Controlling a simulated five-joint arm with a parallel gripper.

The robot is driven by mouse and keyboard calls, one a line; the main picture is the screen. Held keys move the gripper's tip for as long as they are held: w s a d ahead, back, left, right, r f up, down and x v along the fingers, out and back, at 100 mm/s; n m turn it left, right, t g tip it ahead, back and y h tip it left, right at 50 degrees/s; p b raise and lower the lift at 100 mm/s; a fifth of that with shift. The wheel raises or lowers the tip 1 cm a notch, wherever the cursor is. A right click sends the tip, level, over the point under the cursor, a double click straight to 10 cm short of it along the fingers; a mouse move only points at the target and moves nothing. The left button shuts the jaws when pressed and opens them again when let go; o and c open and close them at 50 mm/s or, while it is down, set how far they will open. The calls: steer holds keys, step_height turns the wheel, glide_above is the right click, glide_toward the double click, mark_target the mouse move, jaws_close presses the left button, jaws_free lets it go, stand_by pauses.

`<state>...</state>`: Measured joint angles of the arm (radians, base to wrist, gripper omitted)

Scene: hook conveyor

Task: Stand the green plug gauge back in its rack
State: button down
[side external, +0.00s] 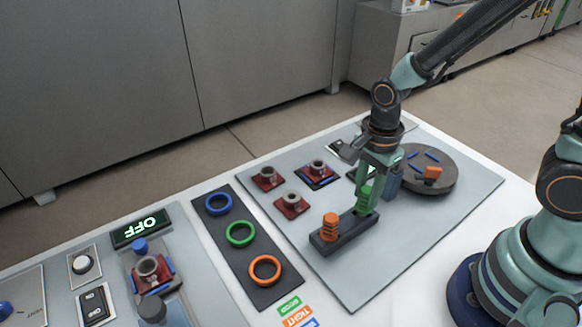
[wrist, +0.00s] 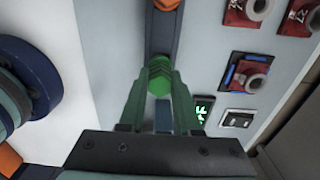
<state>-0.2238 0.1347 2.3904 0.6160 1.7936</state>
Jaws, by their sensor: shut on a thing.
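The green plug gauge (side external: 364,197) is upright between the fingers of my gripper (side external: 367,190), which is shut on it. In the side view it is at the right end of the dark rack (side external: 343,234). I cannot tell how deep its lower end sits in the rack. In the wrist view the green plug gauge (wrist: 159,76) shows between the fingertips of my gripper (wrist: 158,92), in line with the rack (wrist: 163,40). An orange plug gauge (side external: 330,227) stands in the left part of the rack.
Several red blocks with grey collars, one of them here (side external: 292,204), lie left of the rack. A round dark turntable (side external: 430,172) with an orange part is to the right. A dark strip with blue, green and orange rings (side external: 239,234) lies further left. The grey plate in front is clear.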

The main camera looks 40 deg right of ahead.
mark_target(368, 190)
steer(key=shift+f, duration=0.85)
stand_by(0.7)
steer(key=shift+c, duration=0.6)
jaws_free()
steer(key=shift+r, duration=3.5)
